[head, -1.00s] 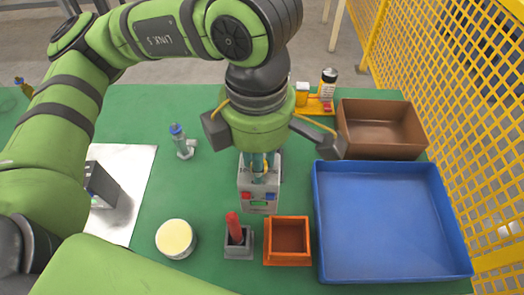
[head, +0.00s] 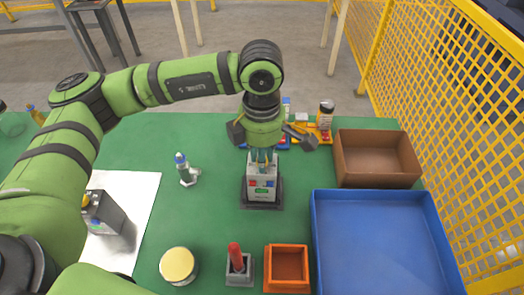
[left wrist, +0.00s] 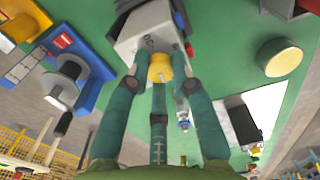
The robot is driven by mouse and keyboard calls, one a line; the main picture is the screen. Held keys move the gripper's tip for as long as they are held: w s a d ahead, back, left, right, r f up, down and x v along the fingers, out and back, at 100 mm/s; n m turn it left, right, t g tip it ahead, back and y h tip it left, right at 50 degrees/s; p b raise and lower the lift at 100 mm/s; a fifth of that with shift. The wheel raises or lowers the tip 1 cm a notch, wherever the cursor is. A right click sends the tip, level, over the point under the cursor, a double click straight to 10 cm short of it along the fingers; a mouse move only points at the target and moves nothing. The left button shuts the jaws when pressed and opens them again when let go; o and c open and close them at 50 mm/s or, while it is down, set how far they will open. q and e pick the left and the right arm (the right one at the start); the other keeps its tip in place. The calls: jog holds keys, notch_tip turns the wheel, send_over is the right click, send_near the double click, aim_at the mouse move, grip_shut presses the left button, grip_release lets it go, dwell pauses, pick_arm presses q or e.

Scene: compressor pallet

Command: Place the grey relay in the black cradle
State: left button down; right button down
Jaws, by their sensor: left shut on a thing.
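The grey relay (head: 262,187), a box with red and blue buttons and a green label, stands upright in the middle of the head view. My left gripper (head: 262,158) is above it, shut on its top. In the left wrist view the fingers (left wrist: 160,72) close around a yellow knob on the relay (left wrist: 148,30). The black cradle (head: 262,206) shows as a dark base directly under the relay, its rim visible around the relay's foot. I cannot tell whether the relay is fully seated or just above it. My right gripper is not in view.
A blue tray (head: 318,240) and a brown bin (head: 375,180) stand at the right. An orange box (head: 287,288), a red-handled item (head: 235,257) and a round tin (head: 178,265) are in front. A blue-capped item (head: 183,168) stands left.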

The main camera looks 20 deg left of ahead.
pick_arm(q)
jog(key=shift+w+a+f, duration=0.15)
jog(key=shift+w+f, duration=0.2)
jog(key=shift+f, duration=0.1)
jog(key=shift+f+b, duration=0.1)
jog(key=shift+b, duration=0.2)
jog(key=c, duration=1.1)
grip_release()
jog(key=shift+s, duration=0.1)
